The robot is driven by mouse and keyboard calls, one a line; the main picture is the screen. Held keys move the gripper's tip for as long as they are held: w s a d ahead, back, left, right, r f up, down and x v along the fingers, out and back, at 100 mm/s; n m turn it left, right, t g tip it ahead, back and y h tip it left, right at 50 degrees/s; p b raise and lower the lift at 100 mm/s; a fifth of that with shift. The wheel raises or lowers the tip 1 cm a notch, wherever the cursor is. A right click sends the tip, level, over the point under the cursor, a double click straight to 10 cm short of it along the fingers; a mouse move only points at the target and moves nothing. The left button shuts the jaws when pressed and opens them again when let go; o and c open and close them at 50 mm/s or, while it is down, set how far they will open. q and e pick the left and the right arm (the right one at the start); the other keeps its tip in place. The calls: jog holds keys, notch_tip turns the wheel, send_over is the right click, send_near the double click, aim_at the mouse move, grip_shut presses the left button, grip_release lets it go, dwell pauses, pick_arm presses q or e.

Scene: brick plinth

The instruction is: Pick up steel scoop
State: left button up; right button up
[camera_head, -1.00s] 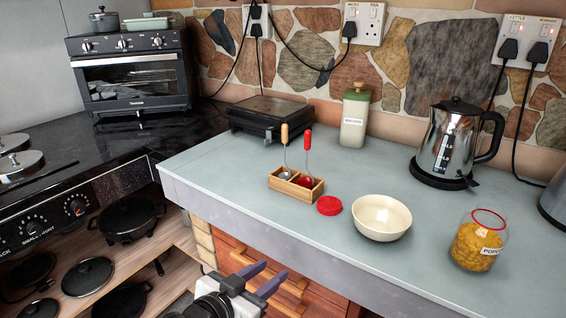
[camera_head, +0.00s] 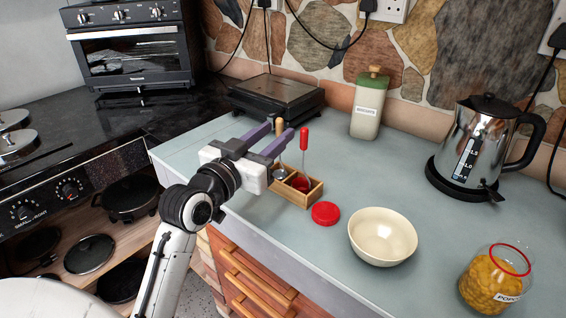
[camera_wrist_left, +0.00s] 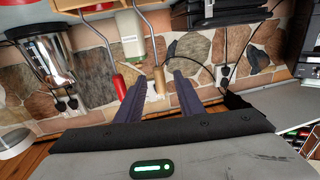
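The steel scoop (camera_head: 279,127) stands upright in a two-part wooden box, its pale wooden handle on top. Its bowl, low in the left compartment, is partly hidden by my gripper. My left gripper (camera_head: 280,128) is open, its purple fingertips at the height of the wooden handle. In the left wrist view, which looks upside down, the steel scoop's handle (camera_wrist_left: 158,82) lies between the fingers of the left gripper (camera_wrist_left: 159,84). I cannot tell whether they touch. The wooden box (camera_head: 313,196) sits on the counter. My right gripper is not in view.
A red-handled scoop (camera_head: 304,138) stands close beside, in the right compartment. A red lid (camera_head: 325,213), a cream bowl (camera_head: 383,238) and a popcorn jar (camera_head: 488,283) are to the right. A black grill (camera_head: 277,98), a canister (camera_head: 369,105) and a kettle (camera_head: 474,150) stand behind.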

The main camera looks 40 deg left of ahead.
pick_arm(q)
jog(key=w, duration=0.6)
jog(key=shift+w+a+r+p, duration=0.15)
jog(key=shift+w+a+p, duration=0.1)
jog(key=shift+p, duration=0.15)
grip_shut()
